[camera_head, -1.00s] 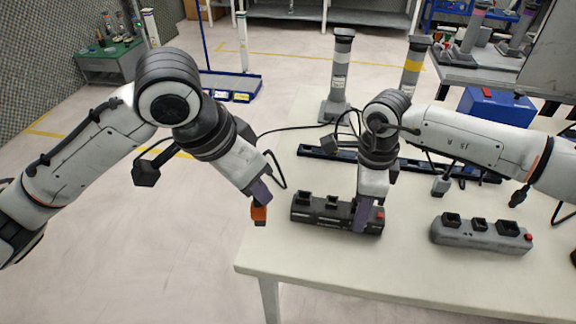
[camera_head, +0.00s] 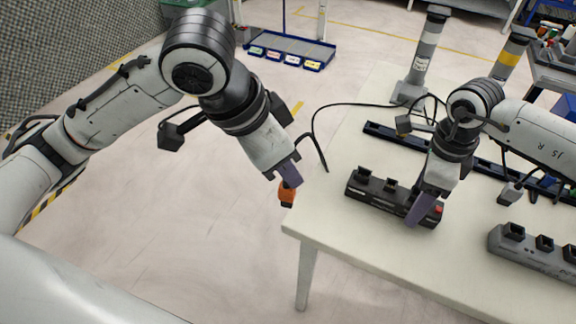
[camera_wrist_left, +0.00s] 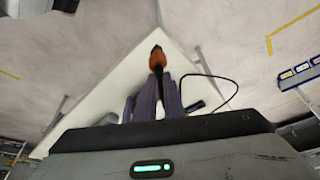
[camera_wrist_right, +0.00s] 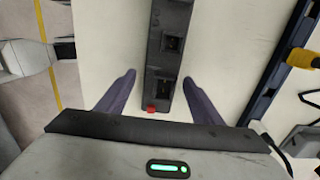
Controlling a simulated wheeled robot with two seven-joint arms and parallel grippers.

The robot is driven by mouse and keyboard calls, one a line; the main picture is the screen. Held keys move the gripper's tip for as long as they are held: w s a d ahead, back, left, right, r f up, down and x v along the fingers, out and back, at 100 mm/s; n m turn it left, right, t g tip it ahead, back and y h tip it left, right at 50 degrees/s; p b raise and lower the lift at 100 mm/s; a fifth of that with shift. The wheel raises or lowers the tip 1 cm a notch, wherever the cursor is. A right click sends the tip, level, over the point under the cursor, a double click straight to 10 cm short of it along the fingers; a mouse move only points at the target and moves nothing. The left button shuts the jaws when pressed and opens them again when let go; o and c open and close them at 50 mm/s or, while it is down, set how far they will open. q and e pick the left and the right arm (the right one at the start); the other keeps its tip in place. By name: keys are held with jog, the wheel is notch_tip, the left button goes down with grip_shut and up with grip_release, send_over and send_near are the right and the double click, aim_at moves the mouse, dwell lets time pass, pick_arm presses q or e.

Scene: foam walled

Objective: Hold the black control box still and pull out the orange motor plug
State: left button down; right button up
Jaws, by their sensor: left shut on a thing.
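My left gripper (camera_head: 289,180) is shut on the orange motor plug (camera_head: 287,196). It holds the plug in the air, left of the table edge and apart from the box. The plug also shows between the fingertips in the left wrist view (camera_wrist_left: 158,58). The black control box (camera_head: 374,196) lies on the table, with black sockets on top and a red button at its right end. My right gripper (camera_head: 418,210) is at the box's right end. In the right wrist view its fingers stand either side of the box (camera_wrist_right: 166,62), with a visible gap on the left.
A grey box (camera_head: 530,250) with similar sockets stands to the right on the white table (camera_head: 350,245). Dark rails (camera_head: 390,135) and a striped post (camera_head: 424,60) are behind. A black cable (camera_head: 350,106) loops past the table's left edge. The near table top is clear.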

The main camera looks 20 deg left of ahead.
jog(key=shift+r, duration=0.1)
notch_tip(320, 180, up, 12)
dwell(0.5)
